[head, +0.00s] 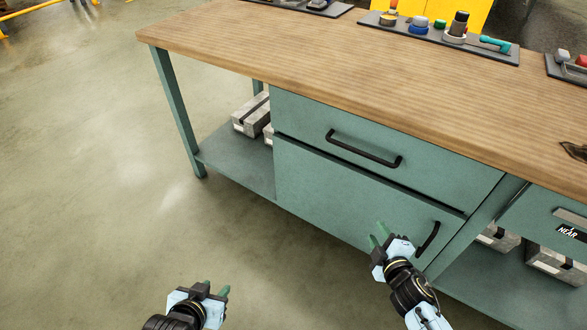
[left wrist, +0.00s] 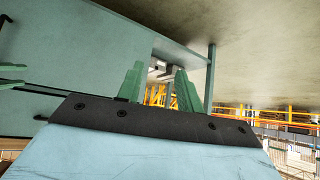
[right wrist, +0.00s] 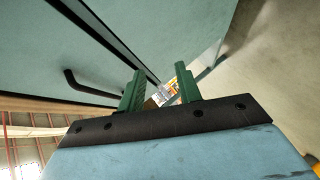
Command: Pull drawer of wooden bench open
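The wooden bench has a brown top (head: 330,70) and a teal front. The upper drawer (head: 420,155) looks shut and carries a black bar handle (head: 365,149). That handle shows in the right wrist view (right wrist: 88,88), left of the fingers. My right gripper (head: 379,236) is open and empty, below the drawer handle, in front of the lower panel and apart from the handle. My left gripper (head: 216,291) is open and empty, low over the floor, away from the bench. Its parted green fingers show in the left wrist view (left wrist: 160,88).
A lower teal panel (head: 330,200) has its own black handle (head: 428,239), just right of my right gripper. Grey boxes (head: 252,114) sit on the left lower shelf (head: 235,158). Trays of tools (head: 440,35) lie along the far bench edge. The floor (head: 90,180) at left is clear.

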